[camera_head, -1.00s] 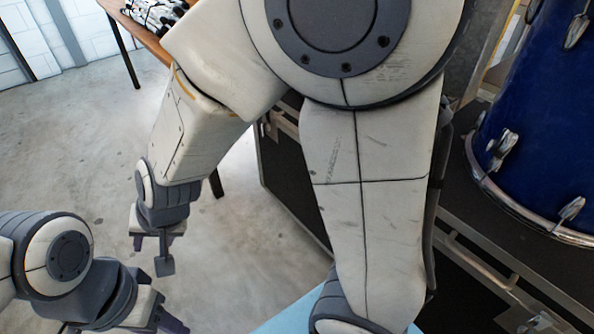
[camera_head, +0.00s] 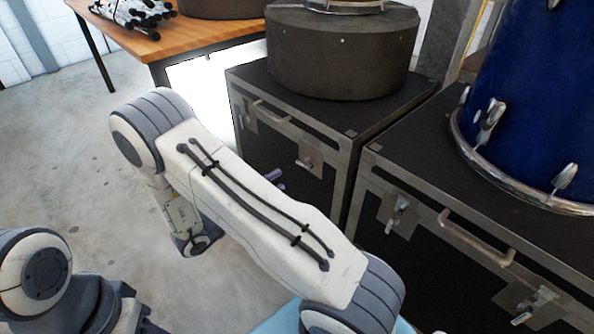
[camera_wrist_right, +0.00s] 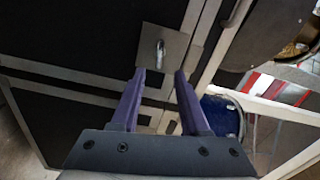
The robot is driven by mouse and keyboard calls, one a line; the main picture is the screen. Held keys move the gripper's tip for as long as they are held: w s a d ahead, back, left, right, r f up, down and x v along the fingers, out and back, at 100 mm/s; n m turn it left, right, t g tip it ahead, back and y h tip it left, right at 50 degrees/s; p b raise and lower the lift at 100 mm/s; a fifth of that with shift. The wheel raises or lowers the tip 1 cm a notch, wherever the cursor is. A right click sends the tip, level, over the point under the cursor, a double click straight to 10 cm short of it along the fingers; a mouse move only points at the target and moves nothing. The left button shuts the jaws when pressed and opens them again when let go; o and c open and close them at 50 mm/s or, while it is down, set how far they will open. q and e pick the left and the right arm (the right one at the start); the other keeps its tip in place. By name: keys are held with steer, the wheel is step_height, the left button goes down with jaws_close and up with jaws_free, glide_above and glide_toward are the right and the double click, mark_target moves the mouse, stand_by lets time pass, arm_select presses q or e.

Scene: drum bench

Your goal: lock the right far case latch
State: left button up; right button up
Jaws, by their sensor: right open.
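The far case (camera_head: 290,185) is black with metal edges. Its right latch (camera_head: 310,160) is a small metal lever on a square plate on the front face, near the right corner. In the right wrist view a latch (camera_wrist_right: 160,50) on its plate shows just beyond my fingertips.
A round dark drum case (camera_head: 340,55) stands on the far case. A nearer black case (camera_head: 400,260) with a handle and latches carries a blue drum (camera_head: 535,95). A wooden table (camera_head: 190,38) stands behind at left. Open floor (camera_head: 75,140) lies left.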

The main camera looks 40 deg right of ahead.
mark_target(302, 166)
steer(key=d, duration=0.2)
steer(key=d+b, duration=0.1)
steer(key=d, duration=0.2)
steer(key=d+b, duration=0.1)
steer(key=d, duration=0.1)
steer(key=shift+w+d+f, duration=0.1)
steer(key=shift+w+d, duration=0.05)
steer(key=shift+w, duration=0.15)
steer(key=shift+d, duration=0.55)
jaws_close()
